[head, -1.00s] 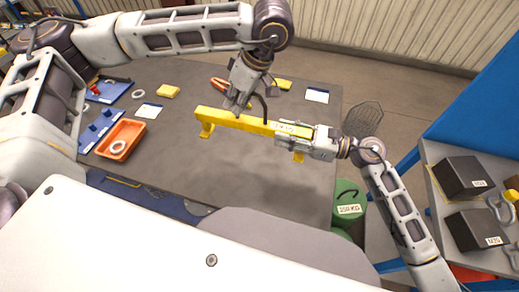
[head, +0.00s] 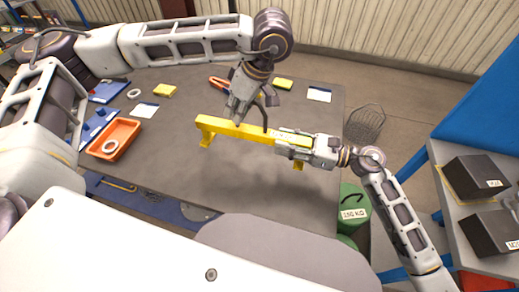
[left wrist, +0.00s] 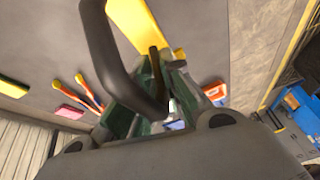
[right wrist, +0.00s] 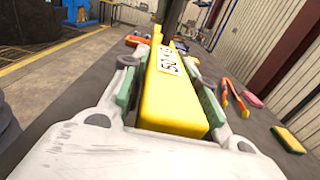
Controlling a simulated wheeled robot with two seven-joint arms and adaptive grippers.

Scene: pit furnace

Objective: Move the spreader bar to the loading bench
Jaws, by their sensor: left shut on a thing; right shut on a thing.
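The yellow spreader bar (head: 257,131) hangs roughly level above the dark grey bench (head: 185,180), with a soft shadow beneath it. A short foot points down near each end. My left gripper (head: 238,118) reaches down to the bar left of its middle and is shut; a dark curved loop (left wrist: 103,45) stands close beside its fingers. Its exact hold is partly hidden. My right gripper (head: 282,140) is shut on the bar's right end. In the right wrist view the bar (right wrist: 172,112) lies between the fingers, its white label showing.
An orange tray (head: 115,138) and blue boards lie at the bench's left. Red-handled pliers (head: 218,83) and yellow-green blocks lie behind the bar. A green weight (head: 352,215) and wire basket (head: 365,123) stand right of the bench. Dark blocks (head: 474,177) sit on the right-hand stand.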

